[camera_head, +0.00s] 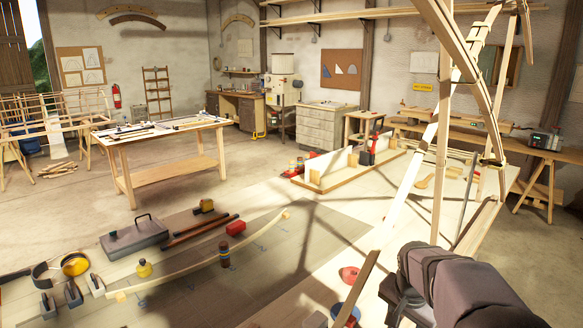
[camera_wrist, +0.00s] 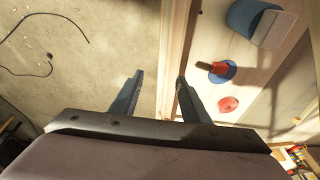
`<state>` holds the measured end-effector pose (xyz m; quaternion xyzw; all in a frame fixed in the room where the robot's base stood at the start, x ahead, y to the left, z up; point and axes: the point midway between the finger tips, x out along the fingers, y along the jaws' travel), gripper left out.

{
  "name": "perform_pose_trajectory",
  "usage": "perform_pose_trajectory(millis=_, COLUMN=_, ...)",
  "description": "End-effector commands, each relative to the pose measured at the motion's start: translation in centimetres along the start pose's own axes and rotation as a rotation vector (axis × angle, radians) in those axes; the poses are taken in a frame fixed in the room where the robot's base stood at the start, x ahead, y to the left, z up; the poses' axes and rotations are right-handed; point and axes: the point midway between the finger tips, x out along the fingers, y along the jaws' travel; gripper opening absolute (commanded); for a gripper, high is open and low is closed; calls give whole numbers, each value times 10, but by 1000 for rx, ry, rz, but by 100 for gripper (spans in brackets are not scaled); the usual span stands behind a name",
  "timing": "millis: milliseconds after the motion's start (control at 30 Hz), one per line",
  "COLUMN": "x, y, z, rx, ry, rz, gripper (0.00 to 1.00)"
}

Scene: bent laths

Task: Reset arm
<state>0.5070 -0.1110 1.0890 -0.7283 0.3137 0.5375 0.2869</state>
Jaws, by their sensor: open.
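My gripper (camera_wrist: 157,80) shows in the wrist view with its two dark fingers apart and nothing between them. It hangs above the bench edge (camera_wrist: 178,40), with floor to the left and the pale bench top to the right. In the head view my dark wrist is at the lower right, and the fingertips cannot be made out there. A thin, slightly curved lath (camera_head: 190,267) lies along the bench top at the lower left, well apart from my arm.
Tall curved laths (camera_head: 425,130) of a frame rise close to my arm. A red round object (camera_wrist: 229,103), a blue disc (camera_wrist: 228,77) and a blue container (camera_wrist: 242,18) lie near my fingers. A grey case (camera_head: 134,236) and several tools stand at left. A worktable (camera_head: 165,135) stands behind.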

Motion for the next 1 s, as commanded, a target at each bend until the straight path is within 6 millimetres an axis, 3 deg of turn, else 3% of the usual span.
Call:
perform_pose_trajectory(millis=33, x=5, y=6, z=28, rx=-88, ry=-29, rz=2, gripper=42)
perform_pose_trajectory(millis=100, x=9, y=17, z=65, rx=-216, ry=-69, rz=1, gripper=42)
perform_pose_trajectory(millis=300, x=22, y=57, z=160, rx=-552, ry=-175, rz=-9, gripper=42)
perform_pose_trajectory(millis=500, x=30, y=93, z=222, rx=-780, ry=-247, rz=-28, gripper=42)
perform_pose_trajectory(millis=700, x=34, y=110, z=246, rx=-873, ry=-276, rz=-38, gripper=42)
perform_pose_trajectory(millis=1000, x=34, y=112, z=248, rx=-882, ry=-280, rz=-38, gripper=42)
